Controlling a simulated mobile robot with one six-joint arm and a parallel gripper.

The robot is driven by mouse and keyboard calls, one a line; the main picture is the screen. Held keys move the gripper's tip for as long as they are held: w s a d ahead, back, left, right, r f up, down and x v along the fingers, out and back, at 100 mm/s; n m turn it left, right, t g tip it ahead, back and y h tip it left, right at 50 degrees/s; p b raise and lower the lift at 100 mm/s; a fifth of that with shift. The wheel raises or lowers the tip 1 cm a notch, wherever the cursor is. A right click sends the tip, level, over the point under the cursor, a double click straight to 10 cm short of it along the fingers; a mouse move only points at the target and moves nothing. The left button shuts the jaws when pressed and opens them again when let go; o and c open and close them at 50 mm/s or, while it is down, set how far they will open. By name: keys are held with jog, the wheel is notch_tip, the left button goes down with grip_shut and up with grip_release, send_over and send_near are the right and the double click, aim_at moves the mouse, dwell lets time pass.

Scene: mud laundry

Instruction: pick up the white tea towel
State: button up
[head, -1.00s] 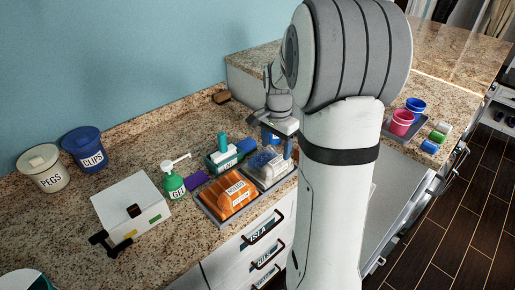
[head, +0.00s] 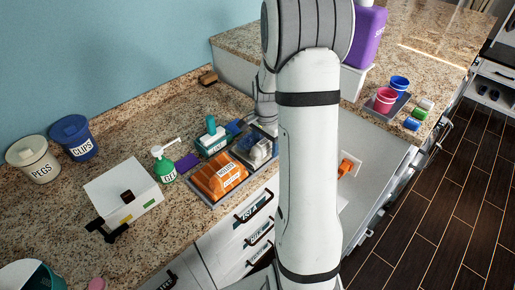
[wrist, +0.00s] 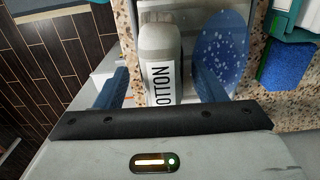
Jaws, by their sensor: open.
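A pale grey-white bundle (wrist: 160,52) with a white label reading "OTTON" lies between my gripper's blue fingers in the wrist view; I cannot tell whether it is the white tea towel. My gripper (wrist: 162,88) is open, with a finger on each side of the bundle. A blue speckled oval piece (wrist: 221,48) lies to its right, beside the right finger. In the head view my arm hides most of the gripper, and the pale bundle (head: 260,149) shows in a grey tray just left of the arm.
An orange labelled bundle (head: 220,176) sits in a tray to the left. A green pump bottle (head: 165,168), white box (head: 124,191) and two tubs stand further left. A teal container (head: 212,140) is behind.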

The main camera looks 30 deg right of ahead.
jog(key=c, duration=1.1)
